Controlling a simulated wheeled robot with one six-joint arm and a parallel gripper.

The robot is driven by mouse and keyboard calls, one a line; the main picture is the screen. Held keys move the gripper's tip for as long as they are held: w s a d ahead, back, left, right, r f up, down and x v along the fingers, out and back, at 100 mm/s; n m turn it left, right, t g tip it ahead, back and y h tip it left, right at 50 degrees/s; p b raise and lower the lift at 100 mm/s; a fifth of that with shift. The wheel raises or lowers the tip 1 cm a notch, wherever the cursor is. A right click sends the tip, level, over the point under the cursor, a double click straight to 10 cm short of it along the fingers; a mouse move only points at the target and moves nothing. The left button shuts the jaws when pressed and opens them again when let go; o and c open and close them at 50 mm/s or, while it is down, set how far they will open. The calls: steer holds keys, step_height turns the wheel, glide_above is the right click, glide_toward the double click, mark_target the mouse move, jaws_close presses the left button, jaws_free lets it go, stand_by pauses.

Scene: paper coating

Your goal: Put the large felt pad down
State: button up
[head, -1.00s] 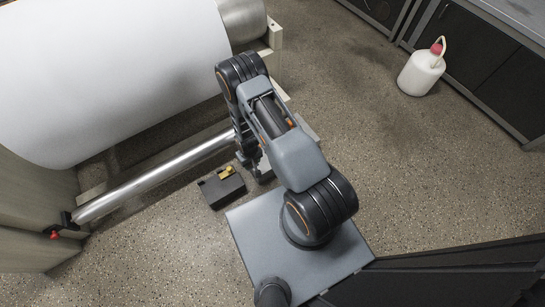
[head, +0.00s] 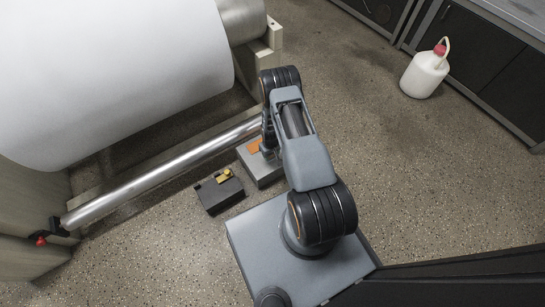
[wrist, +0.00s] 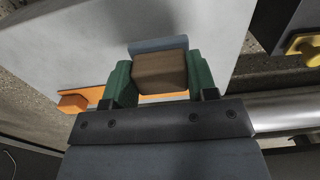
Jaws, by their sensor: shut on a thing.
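My gripper (wrist: 160,80), with green fingers, is shut on a brown block in the wrist view. I take this block (wrist: 160,70) to be part of the large felt pad. A blue-grey strip shows just behind it. The pad's underside is hidden, so I cannot tell whether it touches the surface below. In the head view my gripper is mostly hidden behind the arm, over or beside a grey block (head: 262,172) on the floor. An orange piece (head: 254,146) shows at that block's top; orange also shows below the fingers in the wrist view (wrist: 73,102).
A black box (head: 220,195) with a yellow piece (head: 224,175) stands left of the grey block. A shiny metal bar (head: 150,178) runs behind them, below a large white roll (head: 110,70). A white jug (head: 424,75) stands on open floor at right.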

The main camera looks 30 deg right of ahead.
mark_target(272, 156)
steer(key=shift+d+f, duration=0.2)
steer(key=shift+f, duration=0.1)
steer(key=shift+w+d+f+b, duration=0.15)
steer(key=shift+f+b, duration=0.65)
steer(key=shift+f, duration=0.65)
steer(key=shift+f, duration=0.2)
steer(key=o, duration=0.8)
steer(key=shift+r, duration=0.1)
steer(key=shift+r, duration=0.1)
